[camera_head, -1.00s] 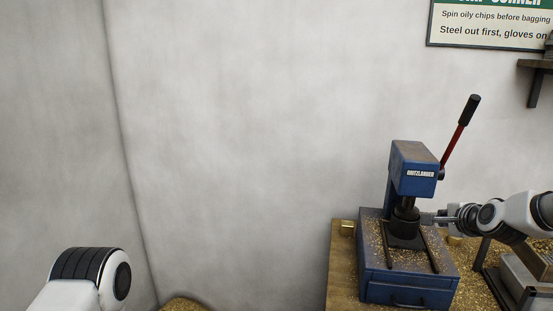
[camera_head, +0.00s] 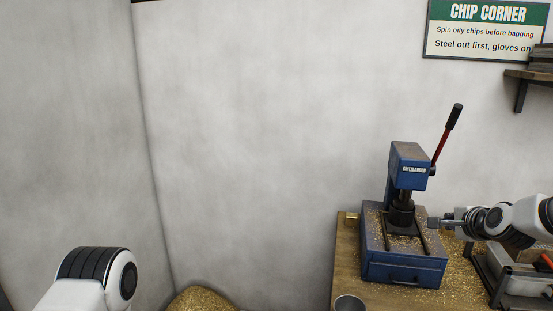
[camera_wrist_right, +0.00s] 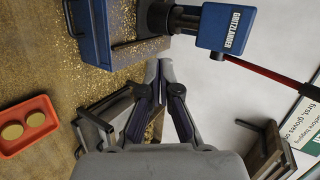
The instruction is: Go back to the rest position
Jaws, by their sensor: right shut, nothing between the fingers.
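My right gripper (camera_head: 436,223) is just right of the blue press (camera_head: 402,240) in the head view. In the right wrist view its fingers (camera_wrist_right: 161,66) meet at the tips with nothing between them, close to the press base. My left arm shows only as a white and black joint at the lower left of the head view; its gripper is out of the picture. The press has a raised red lever with a black grip.
The wooden bench (camera_head: 345,262) is strewn with brass chips. A red tray (camera_wrist_right: 26,126) with two brass discs lies on it. A dark metal rack (camera_head: 490,285) stands right of the press. A metal cup (camera_head: 349,303) is at the front. A shelf (camera_head: 530,75) hangs at right.

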